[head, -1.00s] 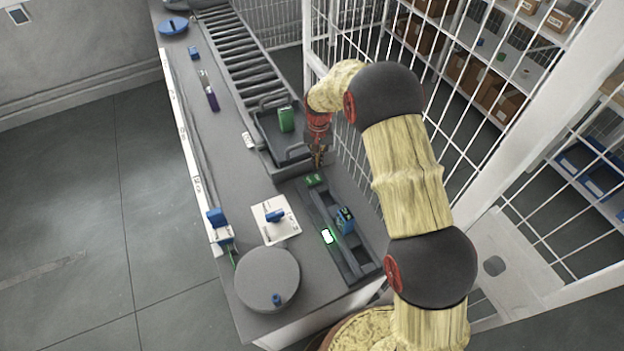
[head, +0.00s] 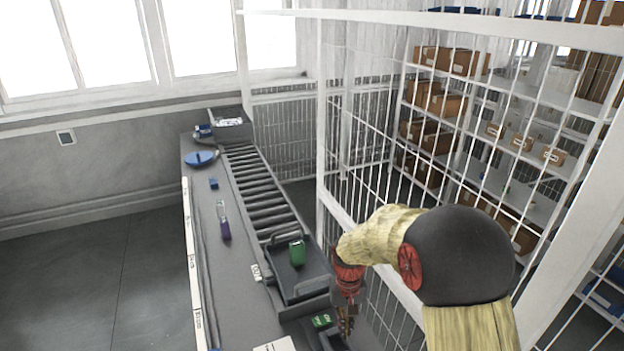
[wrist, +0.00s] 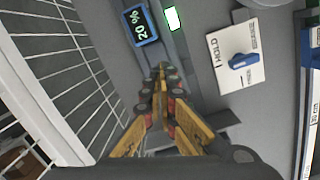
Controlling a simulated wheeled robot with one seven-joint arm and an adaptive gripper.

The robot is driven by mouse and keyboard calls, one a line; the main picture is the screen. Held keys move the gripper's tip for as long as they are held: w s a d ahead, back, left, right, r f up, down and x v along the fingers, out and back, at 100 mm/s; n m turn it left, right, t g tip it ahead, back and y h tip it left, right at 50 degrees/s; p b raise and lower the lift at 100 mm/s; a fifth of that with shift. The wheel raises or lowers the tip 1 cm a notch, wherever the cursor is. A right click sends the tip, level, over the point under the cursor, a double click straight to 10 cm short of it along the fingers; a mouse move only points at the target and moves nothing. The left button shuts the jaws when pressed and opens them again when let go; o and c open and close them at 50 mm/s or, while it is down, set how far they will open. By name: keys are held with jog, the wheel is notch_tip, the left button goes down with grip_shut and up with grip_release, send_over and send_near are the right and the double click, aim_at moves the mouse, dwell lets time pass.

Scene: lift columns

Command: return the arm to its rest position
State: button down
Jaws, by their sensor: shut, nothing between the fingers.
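My gripper (head: 345,325) is at the right side of the counter, pointing down, close to the wire mesh fence. The wrist view shows its yellow-and-black fingers (wrist: 162,75) closed together with nothing between them. My arm reaches in from the lower right in the head view. The gripper is beside the near end of a dark tray (head: 318,290) that holds a green object (head: 297,252). A small green-lit device (head: 321,321) is just left of the fingers.
A roller conveyor (head: 262,190) runs back along the counter. The white mesh fence (head: 330,120) stands close on the right. In the wrist view are a display reading "20 %" (wrist: 140,25), a lit white panel (wrist: 172,18) and a white card (wrist: 222,75) with a blue object (wrist: 243,60).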

jog(key=s+d+r+t+b, duration=0.2)
jog(key=s+r, duration=0.3)
jog(key=s, duration=0.3)
jog(key=s+d+r+t+b, duration=0.2)
jog(key=s+d+r+b, duration=0.2)
jog(key=s, duration=0.4)
jog(key=s+d+r+t+b, duration=0.3)
jog(key=s+r+b, duration=0.2)
jog(key=s, duration=0.3)
jog(key=shift+s+d+r+m, duration=0.25)
jog(key=shift+d+r+m, duration=0.05)
jog(key=shift+r+m, duration=0.15)
